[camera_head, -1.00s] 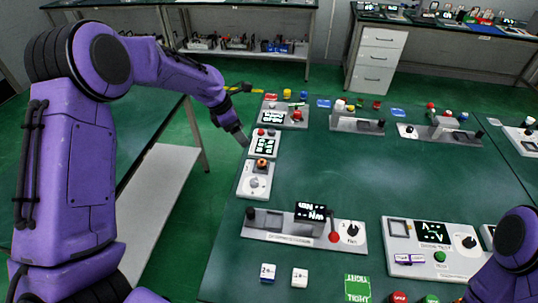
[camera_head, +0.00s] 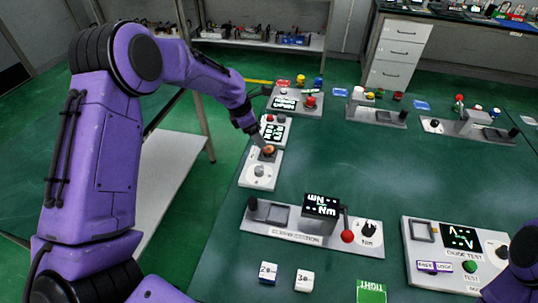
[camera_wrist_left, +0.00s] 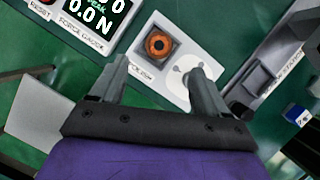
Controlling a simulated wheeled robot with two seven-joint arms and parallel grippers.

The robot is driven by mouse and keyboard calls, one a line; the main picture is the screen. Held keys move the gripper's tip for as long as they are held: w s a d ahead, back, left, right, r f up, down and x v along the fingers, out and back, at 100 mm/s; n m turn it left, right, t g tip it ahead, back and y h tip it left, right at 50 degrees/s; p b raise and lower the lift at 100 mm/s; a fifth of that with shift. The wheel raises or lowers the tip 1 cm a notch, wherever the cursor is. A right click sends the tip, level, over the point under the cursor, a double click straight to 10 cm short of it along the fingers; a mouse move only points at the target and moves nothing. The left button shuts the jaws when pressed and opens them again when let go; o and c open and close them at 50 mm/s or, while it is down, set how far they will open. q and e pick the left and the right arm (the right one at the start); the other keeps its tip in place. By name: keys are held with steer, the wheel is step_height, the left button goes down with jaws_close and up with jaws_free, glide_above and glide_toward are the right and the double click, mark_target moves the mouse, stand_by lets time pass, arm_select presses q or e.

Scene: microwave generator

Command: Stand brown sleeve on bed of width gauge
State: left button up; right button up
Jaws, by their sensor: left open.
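The brown sleeve (camera_head: 268,151) is a small orange-brown ring with a dark centre. It sits on a dark square on a light plate (camera_head: 259,171) at the table's left edge. It also shows in the left wrist view (camera_wrist_left: 158,44). My left gripper (camera_head: 260,143) is beside the sleeve in the head view. In the left wrist view its two fingers (camera_wrist_left: 157,74) are apart and empty, with the sleeve beyond the tips. I cannot read a label that marks the width gauge; a grey device with a long bed (camera_head: 376,117) stands at the back. My right gripper is out of view.
A force gauge (camera_head: 273,133) lies just behind the plate. A long grey station (camera_head: 290,238) with an Nm display stands in front. Another panel (camera_head: 455,270) is at right. Two small white-topped blocks are near the front. The table's middle (camera_head: 370,170) is clear.

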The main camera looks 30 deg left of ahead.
mark_target(270, 148)
arm_select(q)
steer(key=x, duration=0.4)
steer(key=p+x, duration=0.1)
steer(key=x, duration=0.3)
steer(key=shift+w+d+r+p, duration=0.1)
steer(key=shift+w+d+p, duration=0.05)
steer(key=shift+w+p, duration=0.15)
steer(key=shift+s, duration=0.1)
steer(key=c, duration=1.3)
steer(key=shift+o, duration=0.2)
steer(key=shift+r, duration=0.15)
